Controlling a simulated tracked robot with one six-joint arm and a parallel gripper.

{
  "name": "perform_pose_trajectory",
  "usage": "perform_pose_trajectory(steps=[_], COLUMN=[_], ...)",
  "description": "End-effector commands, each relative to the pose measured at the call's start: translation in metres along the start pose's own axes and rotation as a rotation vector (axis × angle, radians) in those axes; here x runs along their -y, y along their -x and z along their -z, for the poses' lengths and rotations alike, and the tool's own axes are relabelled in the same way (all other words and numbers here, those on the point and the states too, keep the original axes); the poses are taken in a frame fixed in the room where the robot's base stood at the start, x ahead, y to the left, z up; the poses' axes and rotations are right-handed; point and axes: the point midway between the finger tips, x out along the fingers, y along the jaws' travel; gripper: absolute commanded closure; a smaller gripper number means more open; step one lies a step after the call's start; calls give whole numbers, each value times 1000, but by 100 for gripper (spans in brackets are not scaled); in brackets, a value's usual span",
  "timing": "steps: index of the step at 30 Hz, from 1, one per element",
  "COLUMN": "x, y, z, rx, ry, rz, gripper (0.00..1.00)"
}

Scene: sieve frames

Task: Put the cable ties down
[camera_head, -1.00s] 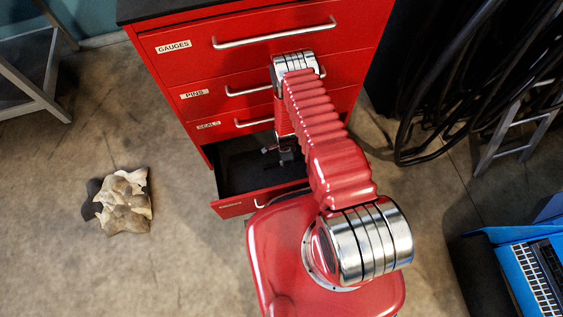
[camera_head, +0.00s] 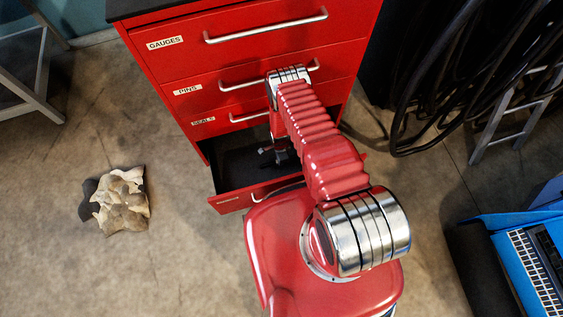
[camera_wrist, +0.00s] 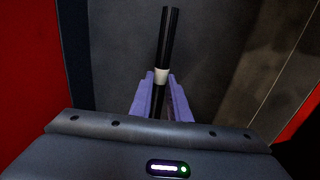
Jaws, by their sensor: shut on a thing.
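In the wrist view the cable ties (camera_wrist: 168,40) are a thin black bundle with a white band around the middle. My gripper (camera_wrist: 162,88) is shut on the bundle near the white band, with a purple finger on each side. Behind the bundle is the dark inside of the open bottom drawer (camera_head: 228,204) of the red cabinet. In the head view my gripper (camera_head: 276,154) reaches down into that drawer, partly hidden by my arm. I cannot tell whether the bundle touches the drawer floor.
Closed drawers labelled GAUGES (camera_head: 164,43), PINS (camera_head: 187,90) and SEALS (camera_head: 203,122) are above the open one. A crumpled cloth (camera_head: 122,203) lies on the floor at left. Black hoses (camera_head: 440,90) hang at right. A blue case with a laptop (camera_head: 530,255) is at lower right.

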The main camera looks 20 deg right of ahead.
Motion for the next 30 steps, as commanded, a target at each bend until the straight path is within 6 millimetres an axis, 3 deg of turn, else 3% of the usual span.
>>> perform_pose_trajectory(steps=[12, 25, 26, 30], x=[-1, -1, 0, 0], y=[-38, -41, -41, -41], z=[0, 0, 0, 0], rx=[0, 0, 0, 0], ry=[1, 1, 1, 1], rz=[0, -1, 0, 0], gripper=[100, 100, 83, 73])
